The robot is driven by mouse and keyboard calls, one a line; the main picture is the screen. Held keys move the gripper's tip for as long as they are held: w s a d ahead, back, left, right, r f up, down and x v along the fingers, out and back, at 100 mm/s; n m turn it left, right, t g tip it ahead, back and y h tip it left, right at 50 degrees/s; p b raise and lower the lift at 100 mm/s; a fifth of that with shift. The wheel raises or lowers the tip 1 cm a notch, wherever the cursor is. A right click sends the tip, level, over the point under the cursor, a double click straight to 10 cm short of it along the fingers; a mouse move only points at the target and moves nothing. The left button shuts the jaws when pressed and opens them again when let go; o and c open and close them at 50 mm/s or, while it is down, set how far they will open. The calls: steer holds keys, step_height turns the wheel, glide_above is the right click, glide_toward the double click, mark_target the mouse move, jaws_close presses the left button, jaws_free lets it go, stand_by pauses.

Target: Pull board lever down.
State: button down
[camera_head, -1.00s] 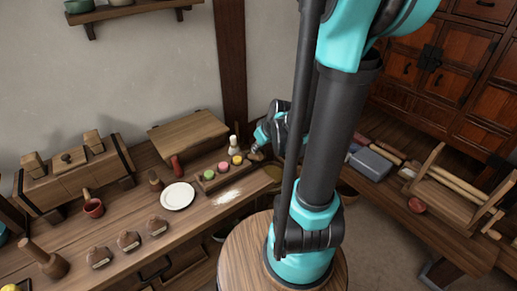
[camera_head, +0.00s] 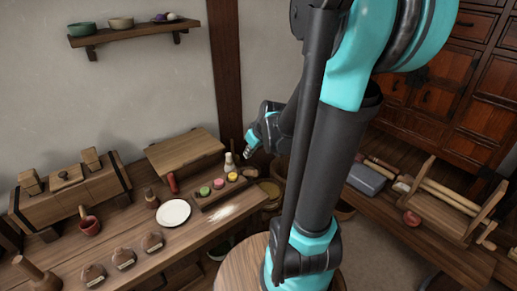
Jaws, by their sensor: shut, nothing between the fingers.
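A slanted wooden board (camera_head: 183,148) stands on the bench against the wall. A short red upright piece (camera_head: 173,183) stands at its front left edge; it may be the board's lever, but I cannot tell for sure at this size. My gripper (camera_head: 247,152) is shut and empty. It hangs in the air to the right of the board, above the right end of a small tray with coloured sweets. It appears apart from the board and the red piece. My arm hides part of the area to the right.
The long tray (camera_head: 225,192) holds pink, green and yellow sweets, with a pale whisk (camera_head: 230,163) behind. A wooden box (camera_head: 72,195) is at left.

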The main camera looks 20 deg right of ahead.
steer(key=s+v, duration=0.1)
steer(key=v, duration=0.7)
steer(key=shift+s+d+f, duration=0.25)
steer(key=shift+f, duration=0.1)
